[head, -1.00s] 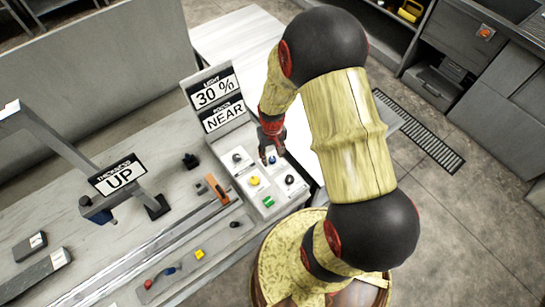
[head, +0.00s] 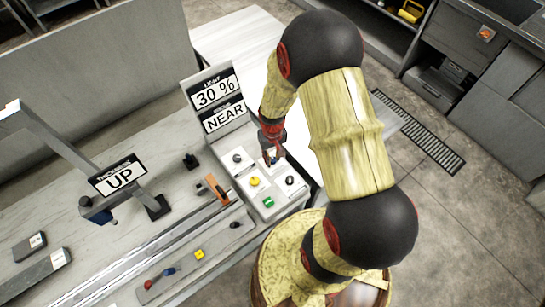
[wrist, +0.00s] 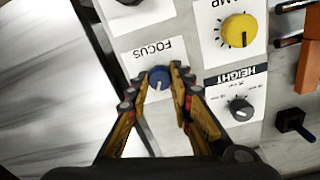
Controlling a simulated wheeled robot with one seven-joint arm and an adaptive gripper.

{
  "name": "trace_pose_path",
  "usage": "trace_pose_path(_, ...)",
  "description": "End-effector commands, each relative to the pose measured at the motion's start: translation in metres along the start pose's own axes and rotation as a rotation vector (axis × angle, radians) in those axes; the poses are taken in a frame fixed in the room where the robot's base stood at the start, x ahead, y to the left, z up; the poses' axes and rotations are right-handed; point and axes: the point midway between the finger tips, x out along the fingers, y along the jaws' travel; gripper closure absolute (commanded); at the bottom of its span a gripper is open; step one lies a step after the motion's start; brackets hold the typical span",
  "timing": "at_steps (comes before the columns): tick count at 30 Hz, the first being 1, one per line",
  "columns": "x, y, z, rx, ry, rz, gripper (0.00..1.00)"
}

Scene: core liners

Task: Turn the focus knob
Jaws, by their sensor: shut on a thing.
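The focus knob (wrist: 159,77) is blue and sits on a white plate labelled FOCUS on the control panel. In the wrist view my gripper (wrist: 160,82) is shut on it, with one finger on each side. In the head view my gripper (head: 273,157) reaches down onto the panel's upper right part and hides most of the knob. The display (head: 223,115) behind the panel reads NEAR under the focus heading, and the light display (head: 215,92) above it reads 30 %.
A THICKNESS sign (head: 119,176) reading UP stands at the left.

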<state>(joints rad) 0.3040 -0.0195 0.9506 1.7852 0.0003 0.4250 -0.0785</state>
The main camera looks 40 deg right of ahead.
Motion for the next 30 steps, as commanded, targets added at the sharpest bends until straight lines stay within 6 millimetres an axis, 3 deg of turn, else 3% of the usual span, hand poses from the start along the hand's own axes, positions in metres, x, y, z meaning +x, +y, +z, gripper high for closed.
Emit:
trace_pose_path(5, 0.0, -0.0001, 0.0, 0.0, 0.0, 0.0, 1.0)
trace_pose_path(11, -0.0001, -0.0001, 0.0002, 0.03, -0.001, 0.0, 1.0)
trace_pose_path(21, 0.0, 0.0002, 0.0002, 0.252, -0.001, 0.0, 1.0)
trace_pose_path(30, 0.0, 0.0002, 0.0002, 0.263, 0.0, 0.0, 1.0)
